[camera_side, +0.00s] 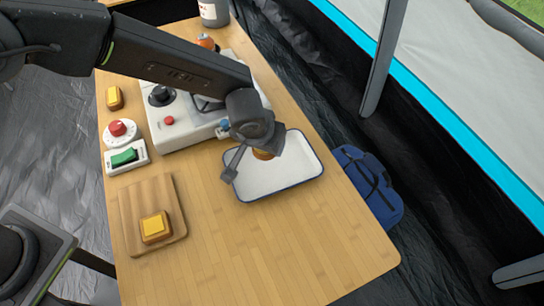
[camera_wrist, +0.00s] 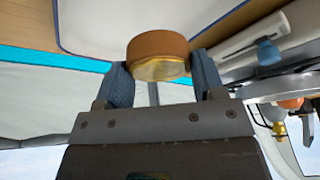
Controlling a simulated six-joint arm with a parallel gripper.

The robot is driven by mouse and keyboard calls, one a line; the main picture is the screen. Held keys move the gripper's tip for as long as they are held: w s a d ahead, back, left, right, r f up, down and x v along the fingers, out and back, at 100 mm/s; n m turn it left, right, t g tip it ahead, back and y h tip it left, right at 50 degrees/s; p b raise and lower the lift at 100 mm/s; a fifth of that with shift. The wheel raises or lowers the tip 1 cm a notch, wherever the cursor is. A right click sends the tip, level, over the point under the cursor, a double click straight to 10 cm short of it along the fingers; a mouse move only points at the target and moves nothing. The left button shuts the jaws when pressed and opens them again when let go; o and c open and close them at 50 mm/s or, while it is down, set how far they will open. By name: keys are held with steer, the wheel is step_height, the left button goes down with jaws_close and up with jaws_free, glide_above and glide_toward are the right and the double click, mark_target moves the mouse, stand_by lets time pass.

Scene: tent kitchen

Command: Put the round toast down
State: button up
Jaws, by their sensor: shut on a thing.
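The round toast (camera_wrist: 157,52) is a thick brown disc with a yellowish face. My gripper (camera_wrist: 163,80) is shut on it, with a blue-grey finger on each side in the wrist view. In the side view my gripper (camera_side: 257,160) is over the white tray with a dark blue rim (camera_side: 290,175), and only a little of the round toast (camera_side: 263,155) shows behind the fingers. I cannot tell whether the toast touches the tray.
A wooden board (camera_side: 135,213) with a square toast (camera_side: 155,227) lies left of the tray. The table front is clear.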

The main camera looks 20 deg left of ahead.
mark_target(272, 167)
steer(key=shift+s+d+f, duration=0.1)
steer(key=shift+d+f, duration=0.6)
steer(key=shift+d, duration=0.25)
steer(key=shift+f, duration=1.85)
steer(key=shift+f, duration=0.15)
steer(key=o, duration=1)
steer(key=v, duration=1.2)
